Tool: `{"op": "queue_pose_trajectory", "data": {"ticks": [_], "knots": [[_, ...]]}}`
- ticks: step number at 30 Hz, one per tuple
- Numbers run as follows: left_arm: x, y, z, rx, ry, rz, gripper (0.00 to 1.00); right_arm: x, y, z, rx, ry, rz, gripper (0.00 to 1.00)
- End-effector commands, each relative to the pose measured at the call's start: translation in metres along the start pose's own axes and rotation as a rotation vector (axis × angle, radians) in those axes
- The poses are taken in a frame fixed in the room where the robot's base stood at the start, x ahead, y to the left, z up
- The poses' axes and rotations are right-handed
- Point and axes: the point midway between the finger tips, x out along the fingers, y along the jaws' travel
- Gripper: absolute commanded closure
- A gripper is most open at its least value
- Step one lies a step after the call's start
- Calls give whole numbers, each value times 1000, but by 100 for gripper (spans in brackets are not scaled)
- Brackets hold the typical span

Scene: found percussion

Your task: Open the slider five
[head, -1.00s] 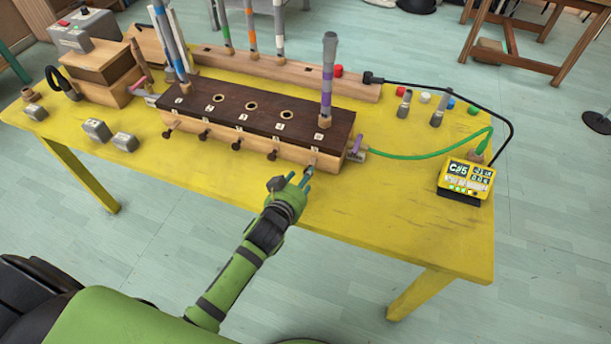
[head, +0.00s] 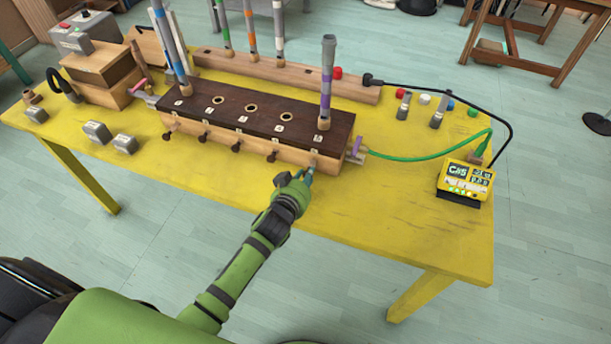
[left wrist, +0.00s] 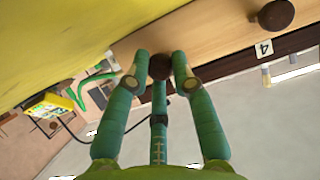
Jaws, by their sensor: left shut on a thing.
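The long wooden box (head: 225,147) with a dark top stands on the yellow table, with a row of dark slider knobs along its front. My left gripper (head: 307,177) is at the rightmost knob, slider five, under the purple-banded tube (head: 327,85). In the left wrist view its teal fingers (left wrist: 160,72) are shut around the dark round knob of slider five (left wrist: 159,64). The slider four knob (left wrist: 276,14) is beside it, near a label reading 4. In the head view my fingers mostly hide the held knob. My right gripper is not in view.
The yellow tuner (head: 466,181) stands to the right on the table (head: 400,215). A green cable (head: 430,157) runs from it towards the box's right end. Grey metal blocks (head: 97,132) lie at the left. The table front right of my gripper is clear.

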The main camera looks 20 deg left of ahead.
Motion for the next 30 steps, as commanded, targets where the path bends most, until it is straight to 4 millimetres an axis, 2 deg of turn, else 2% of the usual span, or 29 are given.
{"op": "queue_pose_trajectory", "data": {"ticks": [4, 11, 12, 13, 24, 30], "knots": [[-12, 0, 2, -1, 0, -1, 100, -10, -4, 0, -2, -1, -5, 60], [-11, -1, 3, 2, 3, -2, 100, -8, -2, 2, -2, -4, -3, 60], [-11, -1, 3, 2, 3, -2, 60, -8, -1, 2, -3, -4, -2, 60], [-11, -1, 3, 2, 3, -2, 52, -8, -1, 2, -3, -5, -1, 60], [-13, 0, 4, 1, 0, -1, 52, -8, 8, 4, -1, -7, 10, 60], [-37, 0, 5, 1, 0, -1, 52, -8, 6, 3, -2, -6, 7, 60]]}}
